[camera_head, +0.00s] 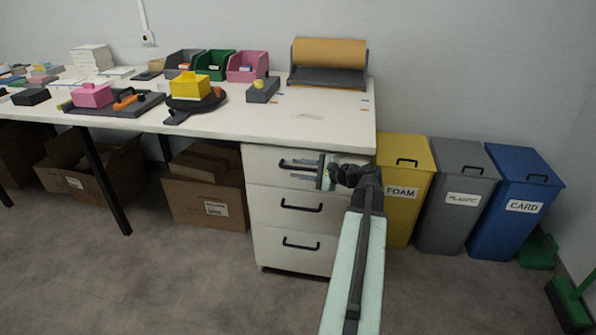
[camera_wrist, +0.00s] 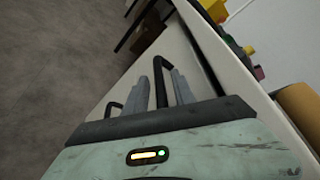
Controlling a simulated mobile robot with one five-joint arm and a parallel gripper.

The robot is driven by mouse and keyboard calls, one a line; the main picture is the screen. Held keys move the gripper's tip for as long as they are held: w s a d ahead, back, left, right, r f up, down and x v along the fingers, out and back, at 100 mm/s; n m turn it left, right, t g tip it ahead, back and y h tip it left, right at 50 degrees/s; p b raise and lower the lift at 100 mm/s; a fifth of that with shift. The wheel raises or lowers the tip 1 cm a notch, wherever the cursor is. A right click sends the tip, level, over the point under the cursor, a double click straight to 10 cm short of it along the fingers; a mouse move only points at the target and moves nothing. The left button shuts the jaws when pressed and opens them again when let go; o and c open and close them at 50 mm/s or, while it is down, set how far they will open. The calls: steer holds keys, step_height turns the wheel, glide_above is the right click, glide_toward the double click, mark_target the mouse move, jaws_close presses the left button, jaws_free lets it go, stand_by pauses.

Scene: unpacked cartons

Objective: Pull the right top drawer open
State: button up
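The right top drawer (camera_head: 264,154) is the uppermost of the white drawer unit under the table's right end. It looks shut, its front level with the drawers below. Its black bar handle (camera_head: 291,162) is partly hidden by my gripper (camera_head: 303,171), which reaches in from the right. In the wrist view, my gripper (camera_wrist: 161,88) has its two grey fingers apart, with the black handle (camera_wrist: 158,68) between them. I see no clear grip on the handle; whether a finger touches it, I cannot tell.
Two more drawers with black handles (camera_head: 301,208) sit below. Yellow (camera_head: 412,160), grey (camera_head: 455,170) and blue (camera_head: 517,175) bins stand right of the unit. A cardboard box (camera_head: 207,200) stands to its left. The floor in front (camera_head: 190,280) is clear.

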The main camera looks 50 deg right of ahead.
jaws_close()
stand_by(1.1)
